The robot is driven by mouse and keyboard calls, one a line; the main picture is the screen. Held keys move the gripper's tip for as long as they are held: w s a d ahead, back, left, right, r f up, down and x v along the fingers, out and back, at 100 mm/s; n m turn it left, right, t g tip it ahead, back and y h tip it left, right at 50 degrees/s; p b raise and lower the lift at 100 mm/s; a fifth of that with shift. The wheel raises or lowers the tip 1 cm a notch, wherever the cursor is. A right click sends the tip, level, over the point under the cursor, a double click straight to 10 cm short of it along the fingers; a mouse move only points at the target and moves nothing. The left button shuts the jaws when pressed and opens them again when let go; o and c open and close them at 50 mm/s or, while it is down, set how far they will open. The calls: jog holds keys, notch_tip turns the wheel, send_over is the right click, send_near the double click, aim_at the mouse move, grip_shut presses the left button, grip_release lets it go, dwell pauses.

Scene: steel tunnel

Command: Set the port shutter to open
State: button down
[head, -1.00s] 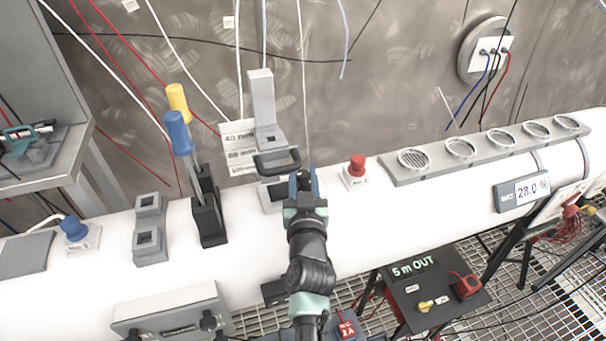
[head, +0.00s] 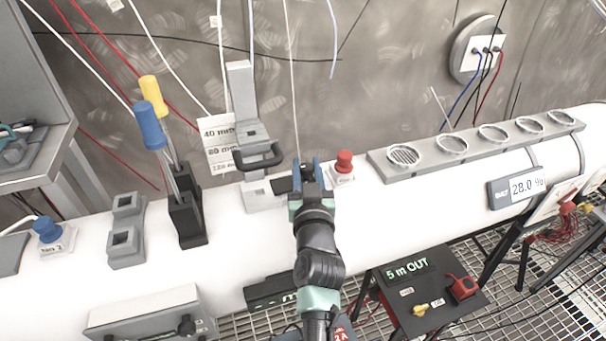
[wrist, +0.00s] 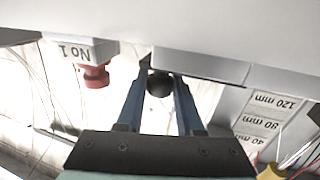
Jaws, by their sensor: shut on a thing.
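My gripper (head: 308,170) is at the white pipe, between the upright slide with the black handle and the red button. In the wrist view my gripper (wrist: 160,88) has its two blue fingers closed around a round black knob (wrist: 160,83). The knob sits under the edge of a pale grey plate (wrist: 200,66). In the head view a light grey plate (head: 263,197) lies on the pipe just left of my fingers, with a dark patch (head: 284,185) beside it. I cannot tell surely which part is the port shutter; my fingers hide the knob in the head view.
The red button (head: 344,161) is close to the right of my gripper. The slide's black handle (head: 258,158) and the millimetre label (head: 219,145) are to its left. Two levers, blue (head: 149,125) and yellow (head: 149,90), stand further left. Round vents (head: 405,154) line the right.

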jog(key=shift+d, duration=0.25)
jog(key=c, duration=0.5)
grip_release()
jog(key=shift+d, duration=0.15)
jog(key=shift+c, duration=0.2)
jog(key=shift+a, duration=0.2)
jog(key=shift+s, duration=0.15)
jog(key=s, duration=0.3)
jog(key=s+b, duration=0.1)
jog(key=s, duration=0.3)
jog(key=s+b, duration=0.1)
jog(key=s, duration=0.3)
jog(key=shift+d+f, duration=0.1)
jog(key=shift+d, duration=0.3)
jog(key=shift+s+b, duration=0.35)
jog(key=shift+s, duration=0.45)
